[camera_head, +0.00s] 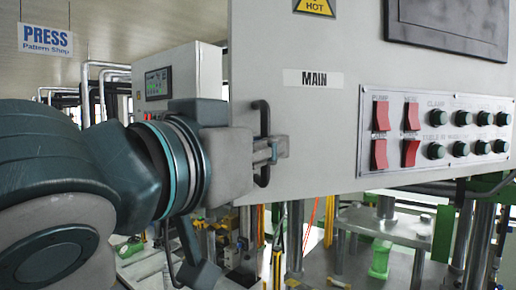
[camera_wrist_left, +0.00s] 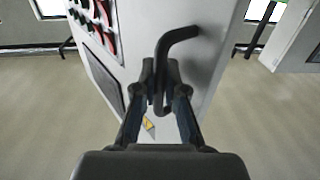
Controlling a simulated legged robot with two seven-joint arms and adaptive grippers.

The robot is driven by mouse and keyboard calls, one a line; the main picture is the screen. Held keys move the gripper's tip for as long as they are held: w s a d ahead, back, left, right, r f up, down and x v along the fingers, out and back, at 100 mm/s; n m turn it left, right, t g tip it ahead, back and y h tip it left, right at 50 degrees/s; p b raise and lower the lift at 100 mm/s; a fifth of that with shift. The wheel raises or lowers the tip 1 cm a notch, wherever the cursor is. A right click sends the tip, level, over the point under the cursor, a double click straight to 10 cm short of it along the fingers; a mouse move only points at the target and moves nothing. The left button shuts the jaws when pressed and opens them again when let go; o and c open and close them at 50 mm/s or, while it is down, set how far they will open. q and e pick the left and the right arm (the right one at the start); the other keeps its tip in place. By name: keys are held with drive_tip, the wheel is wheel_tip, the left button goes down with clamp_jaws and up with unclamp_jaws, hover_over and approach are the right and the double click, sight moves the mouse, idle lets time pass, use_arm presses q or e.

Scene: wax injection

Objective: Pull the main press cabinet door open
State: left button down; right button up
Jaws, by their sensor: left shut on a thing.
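The main press cabinet door (camera_head: 310,130) is a light grey panel with a "MAIN" label (camera_head: 313,78). A dark vertical bar handle (camera_head: 263,115) is fixed near its left edge. My left gripper (camera_head: 270,151) comes in from the left and is shut on this handle. In the left wrist view the gripper (camera_wrist_left: 160,85) has its fingers around the dark handle (camera_wrist_left: 176,38), whose upper bend shows above them. I cannot tell whether the door stands ajar. My right gripper is not in view.
Red switches (camera_head: 381,115) and several dark green buttons (camera_head: 470,133) sit on a panel right of the handle. Metal columns and a plate (camera_head: 385,222) stand below the cabinet. Another machine with a screen (camera_head: 157,84) stands behind. Bare floor (camera_wrist_left: 45,110) shows in the left wrist view.

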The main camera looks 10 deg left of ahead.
use_arm(q)
drive_tip(key=shift+r, duration=0.1)
idle(0.3)
drive_tip(key=c, duration=1.2)
unclamp_jaws()
drive_tip(key=v, duration=1.2)
drive_tip(key=shift+s+a, duration=0.1)
